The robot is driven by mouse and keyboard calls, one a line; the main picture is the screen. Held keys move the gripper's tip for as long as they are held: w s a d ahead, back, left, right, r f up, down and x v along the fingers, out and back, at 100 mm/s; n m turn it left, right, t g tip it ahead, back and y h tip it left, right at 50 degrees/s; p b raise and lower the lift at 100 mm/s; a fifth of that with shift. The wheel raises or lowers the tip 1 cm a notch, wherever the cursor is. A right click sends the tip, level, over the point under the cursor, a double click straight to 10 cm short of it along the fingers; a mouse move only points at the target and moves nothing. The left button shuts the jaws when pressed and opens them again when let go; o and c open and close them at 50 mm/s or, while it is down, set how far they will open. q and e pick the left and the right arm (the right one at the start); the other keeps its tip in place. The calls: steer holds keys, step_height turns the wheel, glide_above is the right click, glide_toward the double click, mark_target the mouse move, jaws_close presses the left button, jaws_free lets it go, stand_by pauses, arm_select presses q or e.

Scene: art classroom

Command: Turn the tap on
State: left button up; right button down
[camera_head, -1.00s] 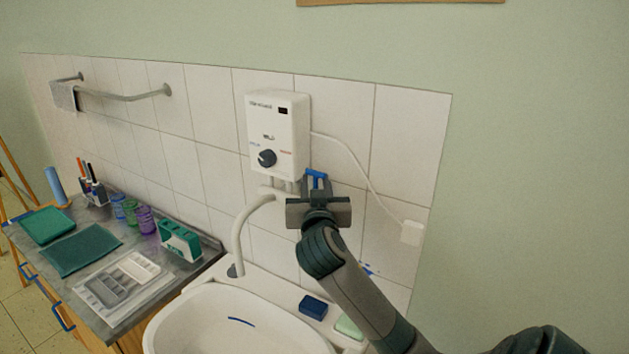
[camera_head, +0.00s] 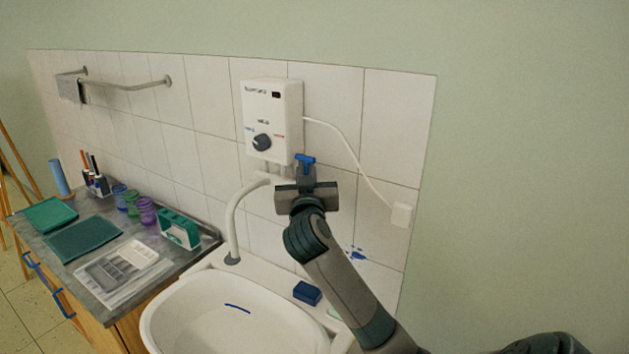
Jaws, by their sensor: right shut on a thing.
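A white water heater box (camera_head: 273,112) with a dark round knob is fixed on the tiled wall. A white curved spout (camera_head: 237,222) comes down from below it over the white basin (camera_head: 190,318). The blue tap handle (camera_head: 305,160) shows just beyond my right gripper (camera_head: 307,174), below the heater's right corner. My right gripper is shut on the tap handle; its fingers are mostly hidden behind its own body. No water stream shows under the spout. My left gripper is not in view.
A dark blue block (camera_head: 307,293) lies on the basin's rim. A grey counter (camera_head: 178,270) at the left holds trays, jars and a green holder (camera_head: 179,228). A white cable runs from the heater to a wall socket box (camera_head: 401,214).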

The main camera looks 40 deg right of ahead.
steer(key=shift+f+b, duration=0.25)
steer(key=shift+b, duration=0.1)
steer(key=shift+s+a+b, duration=0.1)
steer(key=shift+a+b, duration=0.1)
steer(key=shift+b, duration=0.15)
steer(key=b, duration=0.1)
steer(key=n+t+b, duration=0.1)
steer(key=shift+s+a+f+h+b, duration=0.1)
steer(key=shift+a+h+b, duration=0.2)
steer(key=shift+b, duration=0.05)
steer(key=shift+a+r+n+t+b, duration=0.2)
steer(key=shift+n+t+b, duration=0.1)
steer(key=shift+b, duration=0.05)
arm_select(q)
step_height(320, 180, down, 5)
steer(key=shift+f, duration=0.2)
arm_select(e)
steer(key=c, duration=1.8)
jaws_free()
steer(key=shift+c, duration=0.2)
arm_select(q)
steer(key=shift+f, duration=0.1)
arm_select(e)
steer(key=shift+s+f, duration=0.1)
